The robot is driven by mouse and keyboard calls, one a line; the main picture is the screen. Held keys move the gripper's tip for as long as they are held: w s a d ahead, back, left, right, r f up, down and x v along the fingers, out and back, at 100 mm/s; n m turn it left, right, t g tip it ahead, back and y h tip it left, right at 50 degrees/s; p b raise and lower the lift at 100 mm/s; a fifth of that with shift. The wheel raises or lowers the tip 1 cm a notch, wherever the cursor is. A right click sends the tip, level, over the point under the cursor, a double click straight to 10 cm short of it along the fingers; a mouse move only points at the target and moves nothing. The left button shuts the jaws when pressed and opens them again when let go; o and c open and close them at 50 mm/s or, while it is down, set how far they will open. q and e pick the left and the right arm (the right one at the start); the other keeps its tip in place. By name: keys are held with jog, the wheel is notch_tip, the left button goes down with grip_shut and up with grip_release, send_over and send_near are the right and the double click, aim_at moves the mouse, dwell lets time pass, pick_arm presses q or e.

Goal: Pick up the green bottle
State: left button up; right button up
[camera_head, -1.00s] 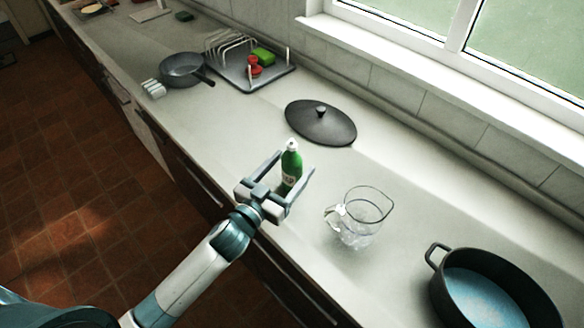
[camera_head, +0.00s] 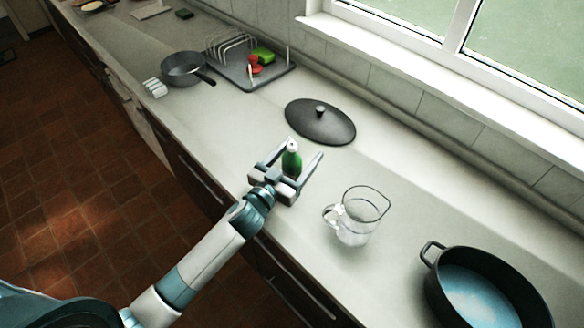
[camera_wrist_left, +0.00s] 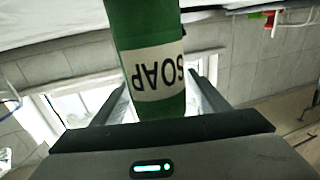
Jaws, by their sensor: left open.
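The green bottle (camera_head: 291,160) with a white cap stands upright on the counter in the head view. In the left wrist view the bottle (camera_wrist_left: 148,60) is close, upside down in the picture, with a white label reading SOAP. My left gripper (camera_head: 294,160) is open, with one finger on each side of the bottle. Its palm hides the bottle's lower part in the head view. I cannot tell whether a finger touches the bottle. My right gripper is not in view.
A clear measuring jug (camera_head: 357,217) stands to the right of the gripper, and a black pot (camera_head: 430,275) is farther right. A dark lid (camera_head: 320,122) lies behind the bottle. A grey pan (camera_head: 184,69) and a dish rack (camera_head: 250,82) are farther left.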

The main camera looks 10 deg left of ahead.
pick_arm(q)
jog(key=shift+c, duration=0.4)
jog(key=c, duration=1.3)
jog(key=s+d+r+b, duration=0.1)
jog(key=d+r, duration=0.2)
jog(key=s+d+r+b, duration=0.1)
jog(key=d+r, duration=0.3)
jog(key=s+d+r+b, duration=0.2)
jog(key=d+r, duration=0.2)
jog(key=shift+s, duration=0.1)
